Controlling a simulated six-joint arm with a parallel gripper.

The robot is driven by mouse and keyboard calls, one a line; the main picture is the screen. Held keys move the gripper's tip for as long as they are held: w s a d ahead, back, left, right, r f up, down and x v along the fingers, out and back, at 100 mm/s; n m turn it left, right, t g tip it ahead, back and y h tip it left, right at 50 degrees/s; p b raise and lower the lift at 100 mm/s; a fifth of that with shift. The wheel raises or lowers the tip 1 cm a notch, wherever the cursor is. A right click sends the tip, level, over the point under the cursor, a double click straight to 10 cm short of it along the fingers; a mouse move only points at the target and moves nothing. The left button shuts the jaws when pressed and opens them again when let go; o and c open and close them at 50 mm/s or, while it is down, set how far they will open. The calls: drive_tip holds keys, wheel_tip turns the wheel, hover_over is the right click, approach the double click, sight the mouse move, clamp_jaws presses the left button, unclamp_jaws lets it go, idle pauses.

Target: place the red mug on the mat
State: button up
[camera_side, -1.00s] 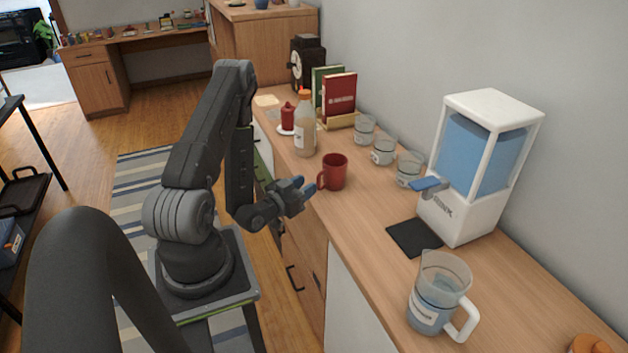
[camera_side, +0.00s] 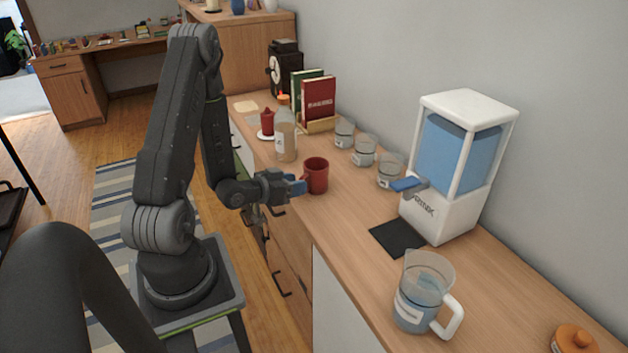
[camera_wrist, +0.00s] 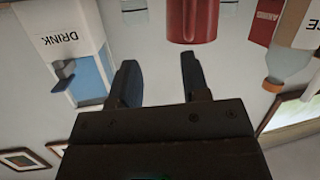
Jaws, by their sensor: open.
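The red mug (camera_side: 317,176) stands upright on the wooden counter, with its handle on the left, toward my gripper. My gripper (camera_side: 298,187) is open and empty, with its blue fingertips close beside the handle; I cannot tell whether they touch it. In the wrist view, which is upside down, the mug (camera_wrist: 192,18) shows at the top edge, beyond the two spread fingers of my gripper (camera_wrist: 160,72), and its handle is not clear. The black mat (camera_side: 396,238) lies bare on the counter before the white drink dispenser (camera_side: 462,165).
Several glasses (camera_side: 364,150) stand in a row behind the mug. A bottle (camera_side: 286,138), a red squeeze bottle (camera_side: 267,121) and books (camera_side: 318,103) stand farther left. A pitcher (camera_side: 421,291) stands in front of the mat. Counter between mug and mat is clear.

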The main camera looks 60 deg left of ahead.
sight(312, 180)
drive_tip(key=s+r+n+g, duration=0.1)
drive_tip(key=s+r+g, duration=0.3)
drive_tip(key=r+g, duration=0.2)
drive_tip(key=shift+y, duration=0.5)
drive_tip(key=x, duration=0.8)
drive_tip(key=shift+s+a+f, duration=0.1)
drive_tip(key=shift+s+f, duration=0.1)
drive_tip(key=shift+f, duration=0.35)
drive_tip(key=shift+s+f+x, duration=0.15)
drive_tip(key=shift+x, duration=1.2)
drive_tip(key=shift+s+f+x, duration=0.1)
drive_tip(key=shift+s+x, duration=0.05)
drive_tip(key=shift+x, duration=1.2)
clamp_jaws()
